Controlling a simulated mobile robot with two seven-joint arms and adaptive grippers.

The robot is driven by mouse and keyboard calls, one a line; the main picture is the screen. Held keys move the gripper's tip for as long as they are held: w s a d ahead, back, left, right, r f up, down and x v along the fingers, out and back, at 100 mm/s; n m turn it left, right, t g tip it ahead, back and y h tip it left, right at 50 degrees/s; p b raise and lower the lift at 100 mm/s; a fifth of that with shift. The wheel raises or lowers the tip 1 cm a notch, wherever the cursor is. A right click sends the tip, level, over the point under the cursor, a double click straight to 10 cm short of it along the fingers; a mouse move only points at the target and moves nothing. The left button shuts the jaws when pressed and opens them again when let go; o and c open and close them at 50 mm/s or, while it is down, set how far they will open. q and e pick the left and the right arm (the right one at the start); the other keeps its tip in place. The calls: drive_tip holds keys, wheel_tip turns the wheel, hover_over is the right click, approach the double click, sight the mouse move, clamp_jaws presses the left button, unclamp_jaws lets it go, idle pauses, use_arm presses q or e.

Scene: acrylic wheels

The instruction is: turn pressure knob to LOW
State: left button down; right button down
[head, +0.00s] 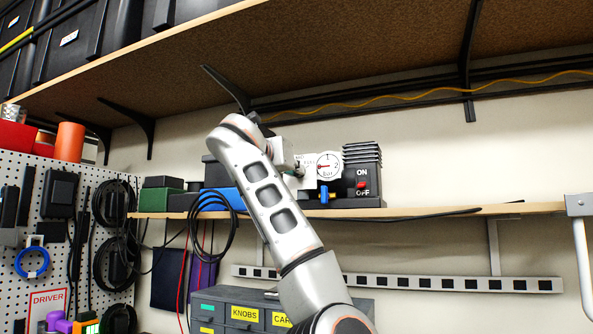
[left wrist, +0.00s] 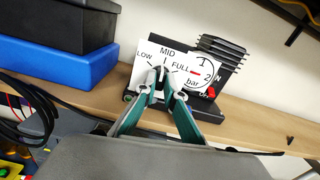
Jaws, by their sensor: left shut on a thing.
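The black pressure unit (head: 350,189) stands on the wooden shelf, with a white dial plate (left wrist: 150,56) marked LOW, MID and FULL from left to right in the left wrist view. My left gripper (left wrist: 162,76) is at this plate, its teal fingers shut on the pressure knob below the MID mark. The fingers hide most of the knob, so I cannot tell exactly where it points. In the head view my left gripper (head: 297,170) is partly behind its own arm. The pressure gauge (head: 328,166) has a red needle. My right gripper is not in view.
A red ON/OFF switch (head: 361,188) and a blue valve handle (head: 324,195) are close to the gauge. A blue box (left wrist: 60,72) stands left of the unit. The wooden shelf (head: 455,212) is mostly clear to the right, with a black cable. A pegboard (head: 75,160) hangs at the left.

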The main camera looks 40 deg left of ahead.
use_arm(q)
drive_tip(key=n, duration=0.3)
drive_tip(key=n+p, duration=0.1)
drive_tip(key=n, duration=0.4)
idle(0.4)
drive_tip(key=n+p, duration=0.1)
drive_tip(key=n, duration=0.1)
drive_tip(key=shift+n, duration=0.3)
drive_tip(key=c, duration=2)
unclamp_jaws()
drive_tip(key=shift+s, duration=0.1)
